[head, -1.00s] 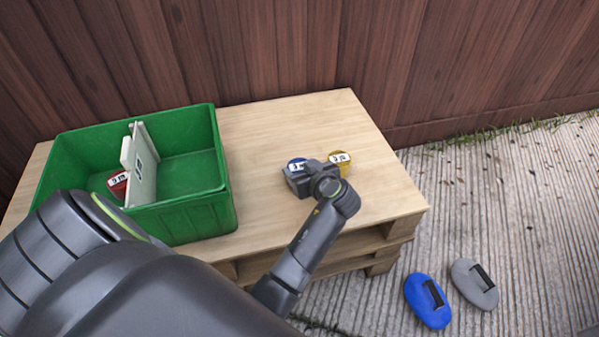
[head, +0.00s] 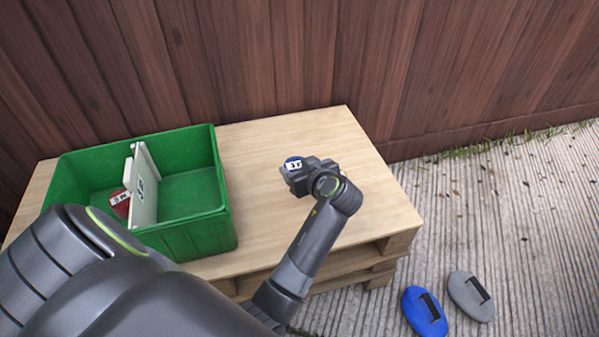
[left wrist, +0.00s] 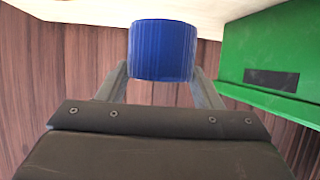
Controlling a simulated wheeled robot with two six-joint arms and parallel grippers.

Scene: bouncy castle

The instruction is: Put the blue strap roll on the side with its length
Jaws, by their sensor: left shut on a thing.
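The blue strap roll (head: 292,163) is in my left gripper (head: 302,176), above the right part of the pallet top; a white label shows on it, too small to read surely. The left wrist view shows the blue roll (left wrist: 163,50) between the two fingers, which are shut on it. The green crate (head: 188,226) stands on the left of the pallet. A cream divider (head: 145,190) with a small dark-marked label splits it in two. A red roll (head: 121,204) with a white label lies in the left compartment. The right compartment looks empty. My right gripper is not in view.
The wooden pallet top (head: 260,140) is clear between crate and gripper. A plank fence (head: 300,55) stands close behind. A blue pad (head: 424,312) and a grey pad (head: 471,297) lie on the ground at right.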

